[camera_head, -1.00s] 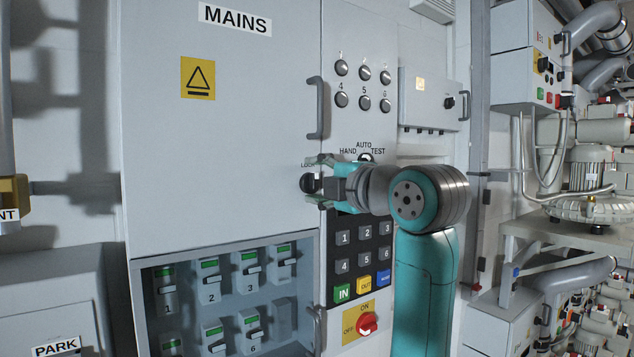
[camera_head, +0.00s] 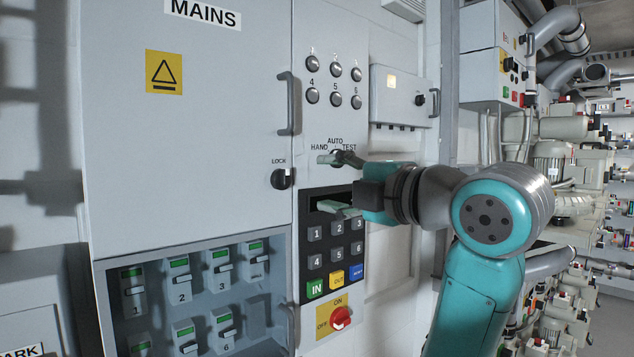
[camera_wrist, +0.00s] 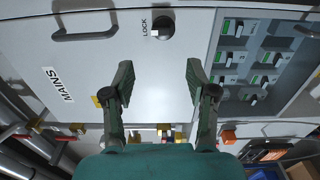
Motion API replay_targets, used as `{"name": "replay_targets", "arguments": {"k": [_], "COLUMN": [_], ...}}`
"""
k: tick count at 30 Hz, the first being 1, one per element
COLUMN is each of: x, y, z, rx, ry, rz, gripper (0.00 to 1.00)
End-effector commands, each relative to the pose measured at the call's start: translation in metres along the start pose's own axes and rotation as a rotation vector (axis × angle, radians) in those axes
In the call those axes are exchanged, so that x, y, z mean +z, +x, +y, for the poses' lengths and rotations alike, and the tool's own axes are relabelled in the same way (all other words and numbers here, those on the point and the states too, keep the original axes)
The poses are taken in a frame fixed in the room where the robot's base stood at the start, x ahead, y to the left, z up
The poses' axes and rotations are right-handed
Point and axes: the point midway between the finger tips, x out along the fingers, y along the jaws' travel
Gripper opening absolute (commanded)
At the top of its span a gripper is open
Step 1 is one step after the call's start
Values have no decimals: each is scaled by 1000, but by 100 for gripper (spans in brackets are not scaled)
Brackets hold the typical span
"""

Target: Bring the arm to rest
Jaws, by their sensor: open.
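My gripper (camera_head: 334,184) is open and empty in the head view. It stands in front of the panel with the keypad (camera_head: 334,250), to the right of the LOCK knob (camera_head: 283,179). Its fingers hide part of the keypad's top and of the selector marked HAND, AUTO, TEST. In the wrist view the two fingers (camera_wrist: 157,88) are spread wide, with the white MAINS door (camera_wrist: 150,62) behind them. The LOCK knob (camera_wrist: 163,27) lies beyond the fingertips there, apart from them.
The MAINS cabinet (camera_head: 180,120) has a door handle (camera_head: 288,103) and an open bay of breakers (camera_head: 190,290) below. A red rotary switch (camera_head: 340,318) sits under the keypad. A small grey box (camera_head: 402,97) is on the wall at right, with pumps and pipes (camera_head: 565,140) beyond.

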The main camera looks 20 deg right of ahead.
Motion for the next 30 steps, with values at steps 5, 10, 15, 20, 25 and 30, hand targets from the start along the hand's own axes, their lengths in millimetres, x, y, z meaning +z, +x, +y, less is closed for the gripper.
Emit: {"name": "replay_targets", "arguments": {"k": [5, 10, 15, 20, 25, 30], "x": [0, 0, 0, 1, 6, 12], "y": [-5, -5, -4, -2, 13, 30], "z": [0, 0, 0, -6, -43, -100], "rx": [0, 0, 0, -2, -3, 1], "ry": [1, 1, 1, 17, 123, 288], "rz": [0, 0, 0, 0, -3, -18], "gripper": [57, 57, 57, 57, 57, 57]}}
